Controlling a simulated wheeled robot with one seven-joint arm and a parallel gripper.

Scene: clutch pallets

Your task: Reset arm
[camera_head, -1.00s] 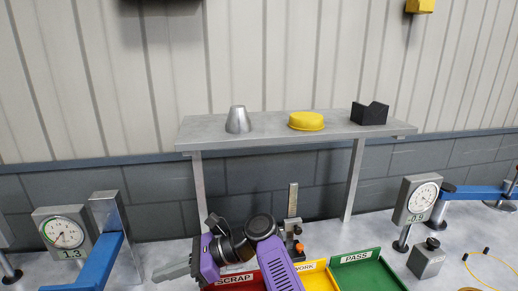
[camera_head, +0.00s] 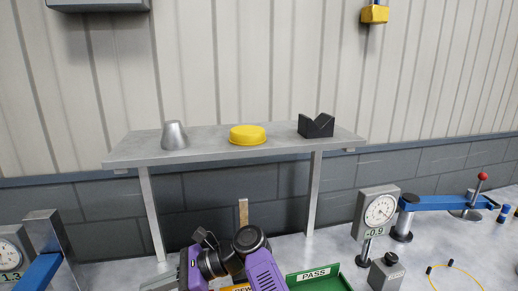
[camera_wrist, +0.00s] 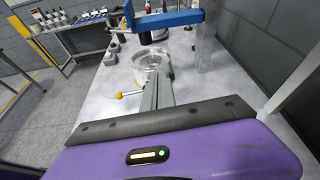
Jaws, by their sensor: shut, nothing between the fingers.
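My purple arm (camera_head: 262,270) is folded low at the bottom middle of the head view. My gripper (camera_head: 158,283) points left there, partly cut off by the lower edge. In the wrist view my gripper (camera_wrist: 157,90) reaches forward from the purple housing, shut and empty. A round clear dish or ring (camera_wrist: 150,62) shows beyond its tip, and a yellow-knobbed lever (camera_wrist: 122,95) is to its left.
A grey shelf (camera_head: 215,146) carries a metal cone (camera_head: 174,136), a yellow cap (camera_head: 247,135) and a black V-block (camera_head: 316,126). A green PASS tray (camera_head: 325,283) and a dial gauge (camera_head: 379,212) are to the right. A blue-armed gauge (camera_head: 40,265) stands left.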

